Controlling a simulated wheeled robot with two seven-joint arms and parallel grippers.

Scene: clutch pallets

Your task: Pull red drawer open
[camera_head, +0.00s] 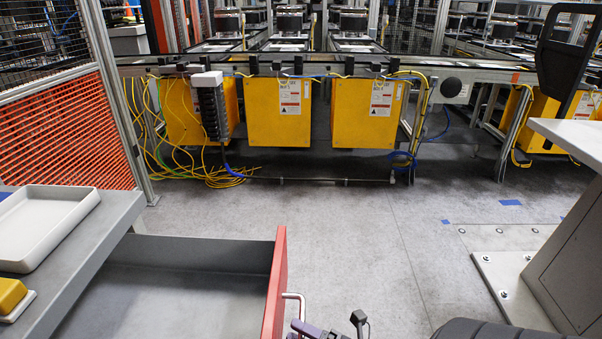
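The red drawer stands open, with its red front panel (275,285) out to the right of the grey workbench and its grey inside showing empty. A pale metal bar handle (296,297) sticks out from the right face of the front; its lower part runs toward the bottom edge. My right gripper (326,331) shows only in part at the bottom edge, close by the handle. Its fingers are mostly cut off, so I cannot tell whether they are around the handle or apart from it. My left gripper is not in view.
A white tray (42,225) and a yellow block (10,295) are on the workbench at left. A grey cabinet or table (575,255) stands at right. Yellow boxes (277,110) hang under a conveyor at the back. The floor (330,230) between is clear.

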